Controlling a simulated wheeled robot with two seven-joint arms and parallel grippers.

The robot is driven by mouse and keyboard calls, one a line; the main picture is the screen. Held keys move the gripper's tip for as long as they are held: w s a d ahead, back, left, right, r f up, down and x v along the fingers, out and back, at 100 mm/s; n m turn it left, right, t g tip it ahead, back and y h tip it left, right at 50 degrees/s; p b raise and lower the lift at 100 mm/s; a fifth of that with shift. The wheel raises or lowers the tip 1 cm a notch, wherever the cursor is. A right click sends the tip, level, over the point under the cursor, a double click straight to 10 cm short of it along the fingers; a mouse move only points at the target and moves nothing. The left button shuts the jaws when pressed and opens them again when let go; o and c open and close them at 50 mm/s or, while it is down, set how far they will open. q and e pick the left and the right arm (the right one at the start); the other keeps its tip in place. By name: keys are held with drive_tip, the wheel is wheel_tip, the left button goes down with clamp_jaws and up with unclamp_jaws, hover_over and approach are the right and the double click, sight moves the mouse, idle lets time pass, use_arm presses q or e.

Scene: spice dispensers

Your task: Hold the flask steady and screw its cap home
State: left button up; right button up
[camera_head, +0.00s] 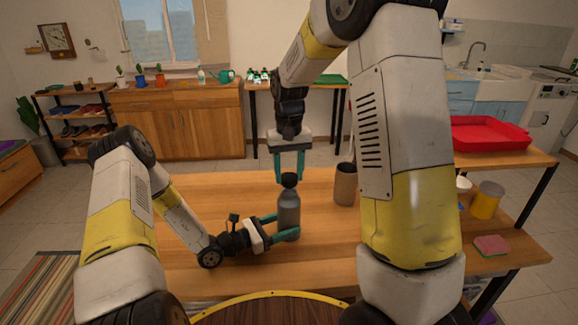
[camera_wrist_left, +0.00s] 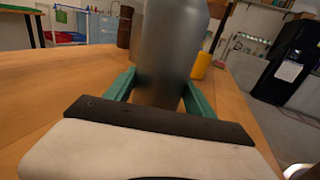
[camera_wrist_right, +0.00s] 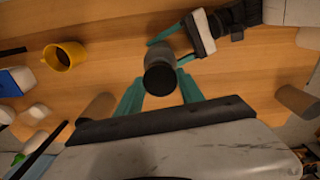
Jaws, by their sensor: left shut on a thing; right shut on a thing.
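A grey flask (camera_head: 289,212) with a black cap (camera_head: 289,180) on top stands upright on the wooden table (camera_head: 200,195). My left gripper (camera_head: 282,228) is shut on the flask body low down, from the left side. The flask (camera_wrist_left: 172,45) shows between its green fingers in the left wrist view. My right gripper (camera_head: 289,177) points down from above and is shut on the cap. In the right wrist view the cap (camera_wrist_right: 160,79) is seen from above between the fingertips. How far the cap is turned cannot be told.
A brown cylinder (camera_head: 345,185) stands right of the flask. A yellow mug (camera_head: 488,200) and a pink sponge (camera_head: 491,244) are at the right, near a red tray (camera_head: 488,132). The table left of the flask is clear apart from my left arm.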

sight(288, 202)
drive_tip(key=shift+f, duration=0.3)
drive_tip(key=shift+f, duration=1)
drive_tip(key=o, duration=0.7)
drive_tip(key=c, duration=0.8)
drive_tip(key=m, duration=0.9)
